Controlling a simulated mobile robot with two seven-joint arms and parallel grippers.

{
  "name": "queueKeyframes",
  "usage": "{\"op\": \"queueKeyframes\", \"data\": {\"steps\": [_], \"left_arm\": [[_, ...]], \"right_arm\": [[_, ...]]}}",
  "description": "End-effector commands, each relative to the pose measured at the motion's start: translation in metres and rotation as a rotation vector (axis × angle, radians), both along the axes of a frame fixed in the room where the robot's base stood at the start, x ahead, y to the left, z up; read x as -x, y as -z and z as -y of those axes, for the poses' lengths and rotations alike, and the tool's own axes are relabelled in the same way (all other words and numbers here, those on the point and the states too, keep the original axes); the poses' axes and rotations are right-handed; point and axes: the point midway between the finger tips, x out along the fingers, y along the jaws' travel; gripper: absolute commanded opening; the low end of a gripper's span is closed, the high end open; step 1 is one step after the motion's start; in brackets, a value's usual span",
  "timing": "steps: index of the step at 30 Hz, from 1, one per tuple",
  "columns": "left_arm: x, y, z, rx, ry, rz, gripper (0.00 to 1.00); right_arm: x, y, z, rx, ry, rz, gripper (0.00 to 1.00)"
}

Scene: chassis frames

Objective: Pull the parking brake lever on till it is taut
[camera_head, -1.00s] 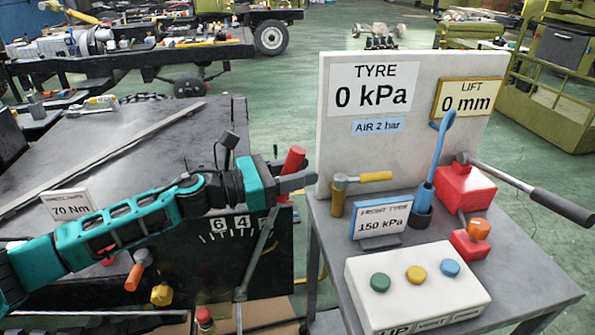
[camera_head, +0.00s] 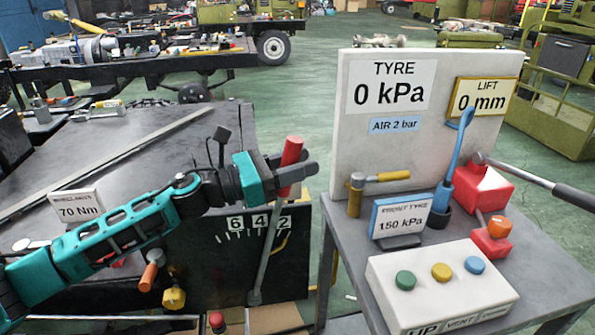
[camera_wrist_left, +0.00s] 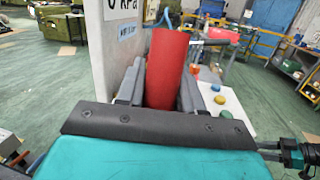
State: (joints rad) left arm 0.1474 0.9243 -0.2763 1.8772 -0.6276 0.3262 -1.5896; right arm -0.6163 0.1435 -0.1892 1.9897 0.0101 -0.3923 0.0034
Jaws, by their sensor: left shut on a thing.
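The parking brake lever is a grey bar (camera_head: 266,250) with a red grip (camera_head: 290,160) at its top, standing in front of the dark chassis side. My left gripper (camera_head: 300,172) is shut on the red grip. In the left wrist view the red grip (camera_wrist_left: 166,68) sits between the two grey fingers (camera_wrist_left: 160,88) and sticks up past them. The lever leans to the right at its top. A number scale (camera_head: 257,222) reading 6, 4, 2 is behind the lever. My right gripper is not in view.
A grey bench (camera_head: 545,270) at the right carries a button box (camera_head: 440,290), a FRONT TYRE 150 kPa sign (camera_head: 400,220), a red hand pump (camera_head: 483,188) and a white panel (camera_head: 350,110). A 70 Nm sign (camera_head: 75,208) stands on the chassis at the left.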

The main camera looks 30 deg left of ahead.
Motion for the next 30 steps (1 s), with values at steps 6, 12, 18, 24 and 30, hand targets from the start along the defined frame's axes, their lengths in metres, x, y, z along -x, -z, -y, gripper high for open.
{"op": "queueKeyframes", "data": {"steps": [6, 12, 18, 24, 30], "left_arm": [[0.0, 0.001, 0.0, -0.003, -0.001, -0.002, 0.0], [0.0, 0.001, 0.0, -0.004, -0.001, -0.002, 0.55], [0.0, 0.001, 0.0, -0.003, -0.001, -0.001, 0.57], [0.004, 0.002, -0.004, -0.003, -0.002, -0.002, 0.57], [0.021, 0.007, -0.019, -0.005, -0.001, -0.005, 0.57]], "right_arm": [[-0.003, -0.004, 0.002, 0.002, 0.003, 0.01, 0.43], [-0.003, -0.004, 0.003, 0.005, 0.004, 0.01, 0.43], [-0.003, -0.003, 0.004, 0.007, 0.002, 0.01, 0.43], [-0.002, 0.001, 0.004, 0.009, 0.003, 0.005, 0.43], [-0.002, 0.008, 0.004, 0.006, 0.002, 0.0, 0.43]]}}
